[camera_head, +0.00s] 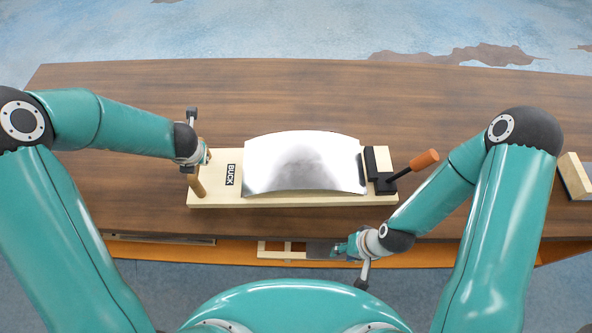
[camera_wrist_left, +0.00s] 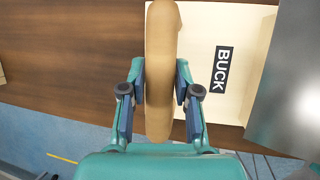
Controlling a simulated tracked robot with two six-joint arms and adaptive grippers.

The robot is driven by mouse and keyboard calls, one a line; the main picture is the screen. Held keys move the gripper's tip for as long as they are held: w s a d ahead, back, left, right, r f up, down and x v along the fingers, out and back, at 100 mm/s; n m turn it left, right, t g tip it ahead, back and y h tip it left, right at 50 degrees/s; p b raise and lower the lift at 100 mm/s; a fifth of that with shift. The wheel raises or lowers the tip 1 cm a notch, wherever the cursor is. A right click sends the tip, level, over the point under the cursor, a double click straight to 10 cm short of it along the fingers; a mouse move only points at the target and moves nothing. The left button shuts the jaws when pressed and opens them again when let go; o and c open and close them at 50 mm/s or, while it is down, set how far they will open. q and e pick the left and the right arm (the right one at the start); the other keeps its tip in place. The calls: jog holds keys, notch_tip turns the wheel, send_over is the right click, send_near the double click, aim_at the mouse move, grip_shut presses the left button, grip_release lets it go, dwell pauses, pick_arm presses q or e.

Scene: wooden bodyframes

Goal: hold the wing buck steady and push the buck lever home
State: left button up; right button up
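The wing buck is a pale wooden board (camera_head: 215,197) marked BUCK, lying on the table with a curved silver panel (camera_head: 300,165) on it. A wooden post (camera_head: 196,185) stands at its left end. The buck lever (camera_head: 424,160) has an orange handle and a black clamp, and leans up to the right at the board's right end. My left gripper (camera_head: 205,156) is at the post; in the left wrist view its fingers (camera_wrist_left: 160,85) press on both sides of the post (camera_wrist_left: 160,60). My right gripper (camera_head: 342,248) is by the table's front edge, apart from the lever; its finger opening is unclear.
The brown table (camera_head: 300,90) is clear behind the buck. Another wooden piece (camera_head: 574,176) sits at the table's right end. A pale wooden frame with a grey part (camera_head: 272,251) shows below the front edge, near my right gripper.

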pick_arm(q)
grip_shut()
jog(key=shift+w+r, duration=0.1)
jog(key=shift+d, duration=0.7)
dwell(0.9)
jog(key=shift+f, duration=0.2)
jog(key=shift+s, duration=0.2)
dwell(0.7)
